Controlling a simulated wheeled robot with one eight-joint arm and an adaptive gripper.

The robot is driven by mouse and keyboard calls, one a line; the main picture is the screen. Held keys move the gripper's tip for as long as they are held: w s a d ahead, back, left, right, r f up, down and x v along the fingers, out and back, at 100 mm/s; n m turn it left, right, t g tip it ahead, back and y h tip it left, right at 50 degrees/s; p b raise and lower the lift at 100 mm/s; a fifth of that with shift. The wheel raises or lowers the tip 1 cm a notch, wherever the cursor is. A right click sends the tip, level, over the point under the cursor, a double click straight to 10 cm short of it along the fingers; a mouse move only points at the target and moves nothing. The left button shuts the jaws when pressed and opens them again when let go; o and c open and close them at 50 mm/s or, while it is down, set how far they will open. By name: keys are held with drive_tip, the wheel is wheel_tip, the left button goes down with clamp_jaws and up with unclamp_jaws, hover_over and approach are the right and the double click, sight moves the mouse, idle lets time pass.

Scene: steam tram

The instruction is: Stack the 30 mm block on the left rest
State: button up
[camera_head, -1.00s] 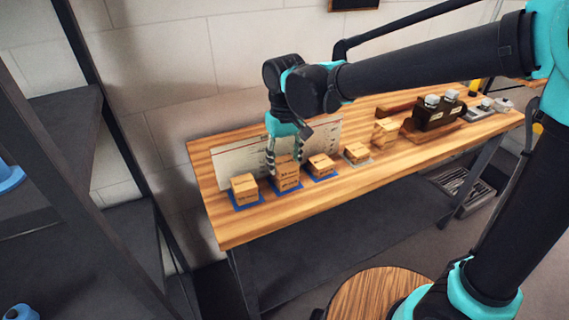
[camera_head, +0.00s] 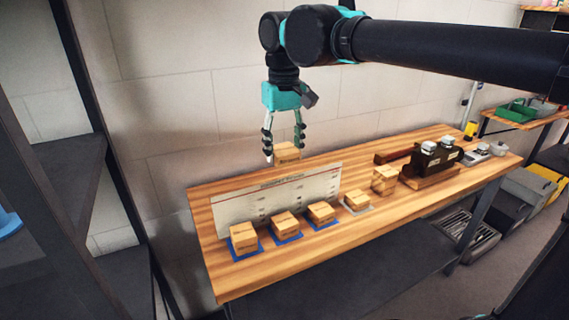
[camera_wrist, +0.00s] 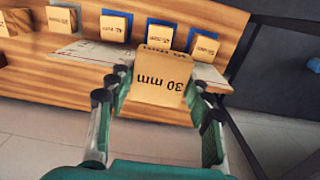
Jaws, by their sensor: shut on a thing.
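My gripper (camera_head: 285,160) is shut on the wooden 30 mm block (camera_head: 288,152), held up above the lettered board. The wrist view shows the block (camera_wrist: 160,80) between the fingers, its "30 mm" label upside down. On the bench, the leftmost blue rest (camera_head: 249,258) bears a wooden block (camera_head: 243,237). A middle blue rest (camera_head: 289,241) and a right blue rest (camera_head: 325,227) each bear one block. These labels are too small to read surely.
The white lettered board (camera_head: 280,197) stands upright behind the blocks. A grey pad (camera_head: 360,210) with a block, another block (camera_head: 385,180) and a dark model (camera_head: 435,160) stand to the right. A dark shelf post (camera_head: 95,100) rises at the left.

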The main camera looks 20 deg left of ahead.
hover_over(243, 231)
wheel_tip(243, 231, down, 11)
drive_tip(key=shift+f, duration=3.55)
drive_tip(key=o, duration=1.3)
drive_tip(key=shift+c, duration=0.2)
drive_tip(key=shift+o, duration=0.6)
drive_tip(key=o, duration=0.5)
drive_tip(key=shift+c, duration=0.2)
